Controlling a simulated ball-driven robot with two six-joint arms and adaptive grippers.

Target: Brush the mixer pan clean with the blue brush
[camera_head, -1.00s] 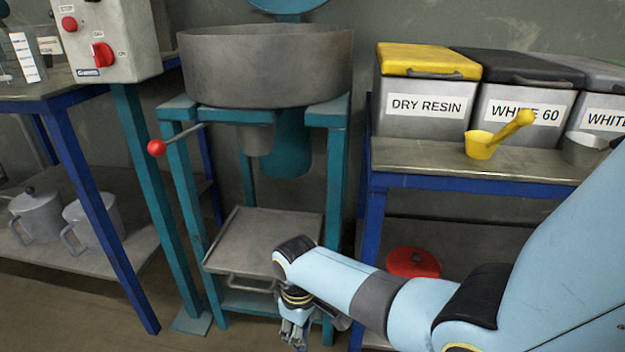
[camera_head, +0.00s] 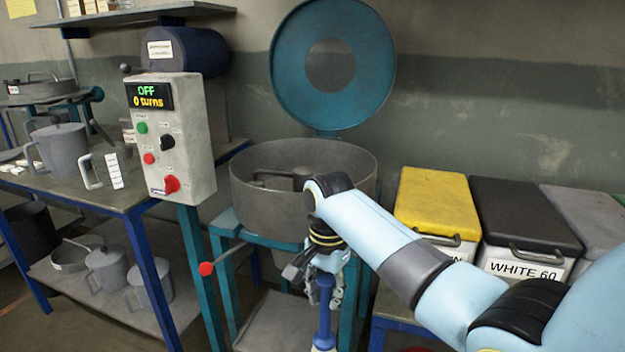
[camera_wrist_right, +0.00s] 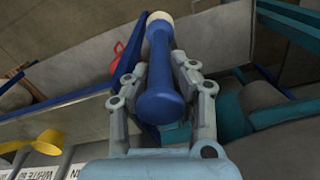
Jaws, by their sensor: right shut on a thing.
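The mixer pan (camera_head: 262,205) is a round grey metal pan on a teal stand, open at the top with a mixing arm (camera_head: 290,178) inside. Its round teal lid (camera_head: 375,75) stands raised behind it. My right gripper (camera_head: 322,278) is in front of the pan, below its rim, shut on the blue brush (camera_head: 325,310). The brush hangs down, its pale end lowest. In the right wrist view the fingers (camera_wrist_right: 165,90) close around its blue handle (camera_wrist_right: 160,60). The right arm hides the pan's front right. My left gripper is not in view.
A control box (camera_head: 172,140) reading OFF, 0 turns stands left of the pan. A red-knobbed lever (camera_head: 206,268) sticks out below the pan. Lidded bins, yellow (camera_head: 437,203) and black (camera_head: 522,215), stand at right.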

